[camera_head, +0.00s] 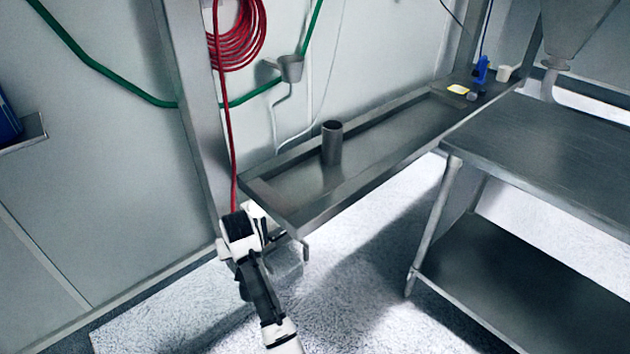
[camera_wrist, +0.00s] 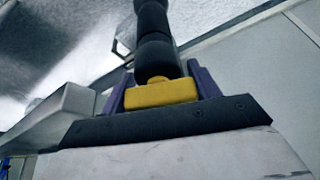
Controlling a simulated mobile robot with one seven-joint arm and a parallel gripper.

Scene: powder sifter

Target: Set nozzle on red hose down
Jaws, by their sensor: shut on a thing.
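The red hose (camera_head: 231,150) hangs from a coil on the wall and runs straight down to my gripper (camera_head: 268,234), just left of the front end of the long metal trough (camera_head: 295,222). In the wrist view, my gripper (camera_wrist: 160,88) has its two purple fingers closed on the sides of the nozzle (camera_wrist: 160,93). The nozzle shows a yellow block between the fingers and a black rounded body reaching up the picture. In the head view, my wrist hides most of the nozzle.
A grey cylinder (camera_head: 332,143) stands upright in the trough. A blue item (camera_head: 481,71) and a small white cup (camera_head: 503,73) are at its far end. A metal table (camera_head: 545,150) is at right. A small funnel (camera_head: 290,68) hangs on the wall. The trough's middle is clear.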

